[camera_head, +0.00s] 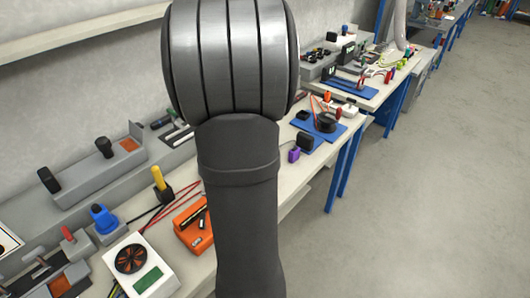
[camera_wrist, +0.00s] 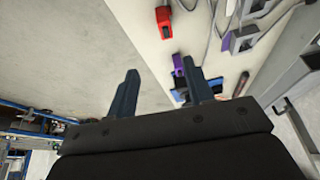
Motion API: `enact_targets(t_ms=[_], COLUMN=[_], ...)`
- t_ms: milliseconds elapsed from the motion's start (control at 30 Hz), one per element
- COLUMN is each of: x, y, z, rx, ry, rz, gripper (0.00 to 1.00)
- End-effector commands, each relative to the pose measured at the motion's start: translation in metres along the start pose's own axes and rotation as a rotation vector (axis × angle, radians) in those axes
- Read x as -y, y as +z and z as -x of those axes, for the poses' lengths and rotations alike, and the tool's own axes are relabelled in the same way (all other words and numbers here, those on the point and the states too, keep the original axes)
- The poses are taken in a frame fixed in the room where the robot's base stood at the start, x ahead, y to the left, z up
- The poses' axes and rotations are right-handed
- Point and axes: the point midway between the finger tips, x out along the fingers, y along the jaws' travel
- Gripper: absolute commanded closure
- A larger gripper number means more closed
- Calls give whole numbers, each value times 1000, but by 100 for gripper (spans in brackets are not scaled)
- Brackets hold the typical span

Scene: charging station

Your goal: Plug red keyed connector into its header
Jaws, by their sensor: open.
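My gripper (camera_wrist: 161,67) is open in the wrist view, with two dark fingers spread apart and nothing between them. A small red block (camera_wrist: 163,21) with a dark part lies on the pale bench top, beyond the fingertips near the top edge. It looks like the red connector, but I cannot tell this for certain. It is apart from the fingers. I cannot make out the header in either view. In the head view my own arm covers the middle of the bench and the gripper does not show.
A purple block (camera_wrist: 178,65) is close to the right finger. In the head view, an orange device (camera_head: 196,226), a white fan box (camera_head: 140,268) and a yellow-handled tool (camera_head: 159,180) crowd the near bench. A blue mat (camera_head: 312,134) with parts lies farther back. The floor at right is clear.

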Motion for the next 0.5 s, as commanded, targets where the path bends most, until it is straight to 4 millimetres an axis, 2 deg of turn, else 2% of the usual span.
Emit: enact_targets(t_ms=[33,100,233,500], x=[9,15,17,15], y=[2,2,2,2], z=[-3,-6,-17,-71], rx=[-6,-13,-17,-14], ry=[7,15,20,22], rz=[6,6,5,5], gripper=[53,53,53,53])
